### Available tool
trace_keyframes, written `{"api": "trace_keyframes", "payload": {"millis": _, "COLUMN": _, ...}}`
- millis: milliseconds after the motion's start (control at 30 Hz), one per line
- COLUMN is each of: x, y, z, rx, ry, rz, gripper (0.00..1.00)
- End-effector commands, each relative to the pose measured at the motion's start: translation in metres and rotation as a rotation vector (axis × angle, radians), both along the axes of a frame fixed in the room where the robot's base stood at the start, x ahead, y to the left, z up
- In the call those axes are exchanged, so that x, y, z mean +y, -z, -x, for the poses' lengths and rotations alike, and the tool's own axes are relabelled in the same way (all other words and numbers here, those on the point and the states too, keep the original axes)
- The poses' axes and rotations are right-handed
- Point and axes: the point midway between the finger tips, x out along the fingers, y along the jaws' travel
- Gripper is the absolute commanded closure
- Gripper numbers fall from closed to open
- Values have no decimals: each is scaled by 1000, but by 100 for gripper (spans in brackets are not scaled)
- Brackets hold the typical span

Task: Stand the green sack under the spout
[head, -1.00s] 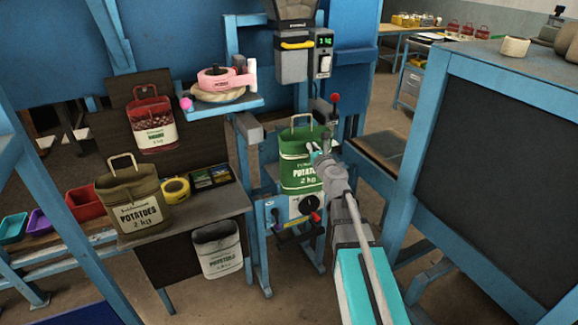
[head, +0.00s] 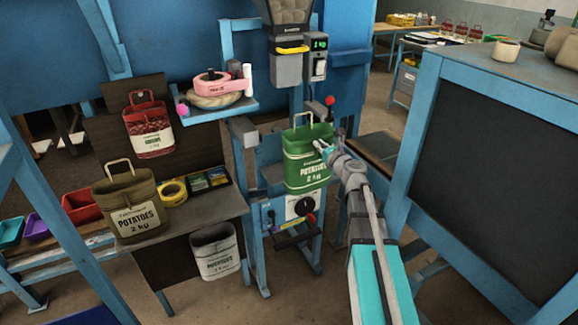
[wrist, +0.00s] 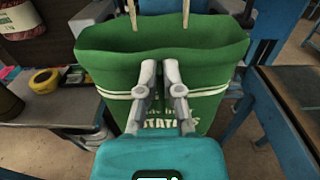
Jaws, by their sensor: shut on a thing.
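The green sack (head: 304,172), printed "POTATOES 2 kg" with a pale handle, is upright at the blue weighing stand. In the wrist view the sack (wrist: 205,60) fills the middle, its mouth open at the top. My gripper (head: 322,147) is at the sack's right front side. In the wrist view my gripper (wrist: 162,75) is shut on the sack's front wall. The spout (head: 290,68), a grey box with a yellow bar under a hopper, is above the sack with a clear gap. Whether the sack's bottom touches the stand's platform (head: 272,174) cannot be told.
A brown potato sack (head: 130,215), yellow tape roll (head: 173,191) and seed packets sit on the left bench. A red sack (head: 150,130) hangs behind, a white one (head: 216,255) below. A shelf (head: 225,106) holds pink tape.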

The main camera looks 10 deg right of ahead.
Motion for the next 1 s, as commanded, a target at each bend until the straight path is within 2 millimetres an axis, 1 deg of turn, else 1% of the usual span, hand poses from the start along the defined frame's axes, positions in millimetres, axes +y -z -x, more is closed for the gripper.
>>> {"api": "trace_keyframes", "payload": {"millis": 167, "x": 2, "y": -1, "z": -9, "rx": 0, "ry": 0, "rz": -2, "gripper": 100}}
{"api": "trace_keyframes", "payload": {"millis": 267, "x": 5, "y": -1, "z": -19, "rx": 0, "ry": 0, "rz": -2, "gripper": 100}}
{"api": "trace_keyframes", "payload": {"millis": 1000, "x": 40, "y": 0, "z": -131, "rx": 0, "ry": 2, "rz": -2, "gripper": 100}}
